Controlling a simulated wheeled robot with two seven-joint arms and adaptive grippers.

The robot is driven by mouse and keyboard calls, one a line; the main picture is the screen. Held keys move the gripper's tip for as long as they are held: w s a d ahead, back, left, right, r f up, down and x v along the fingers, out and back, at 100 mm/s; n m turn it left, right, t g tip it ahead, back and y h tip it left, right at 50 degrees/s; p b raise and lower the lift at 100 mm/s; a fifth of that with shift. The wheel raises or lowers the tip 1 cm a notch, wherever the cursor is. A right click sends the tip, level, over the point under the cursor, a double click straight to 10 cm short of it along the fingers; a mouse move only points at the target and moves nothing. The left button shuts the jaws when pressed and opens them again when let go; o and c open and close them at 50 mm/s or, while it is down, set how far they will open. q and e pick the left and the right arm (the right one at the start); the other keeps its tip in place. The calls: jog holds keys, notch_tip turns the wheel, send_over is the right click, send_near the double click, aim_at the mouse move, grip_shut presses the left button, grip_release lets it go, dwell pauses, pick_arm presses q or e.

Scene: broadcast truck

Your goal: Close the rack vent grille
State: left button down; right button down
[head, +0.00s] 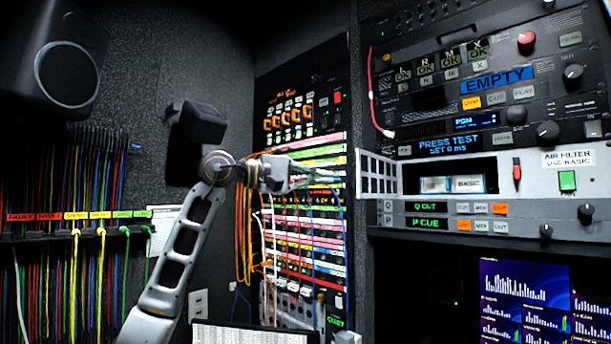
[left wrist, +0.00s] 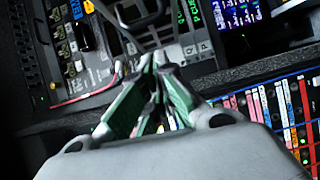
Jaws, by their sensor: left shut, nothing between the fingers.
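The rack vent grille (head: 377,175) is a pale panel with a grid of openings. In the head view it stands swung out at the left end of the grey air filter unit (head: 440,209), whose front opening is uncovered. A filter cartridge labelled BASIC (head: 468,184) shows inside. My left gripper (head: 328,178) is shut and empty, pointing right, just left of the grille; I cannot tell if they touch. In the left wrist view its green-sided fingers (left wrist: 158,62) meet at the tips, with rack panels beyond. My right gripper is not in view.
Black control panels (head: 490,75) with knobs sit above the filter unit, and a monitor (head: 540,300) below. A patch bay (head: 305,215) with orange and white cables stands behind my left gripper. A red cable (head: 372,95) hangs above the grille.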

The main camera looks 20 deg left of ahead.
pick_arm(q)
jog(key=d, duration=0.3)
jog(key=shift+s+d, duration=0.2)
jog(key=shift+d, duration=0.1)
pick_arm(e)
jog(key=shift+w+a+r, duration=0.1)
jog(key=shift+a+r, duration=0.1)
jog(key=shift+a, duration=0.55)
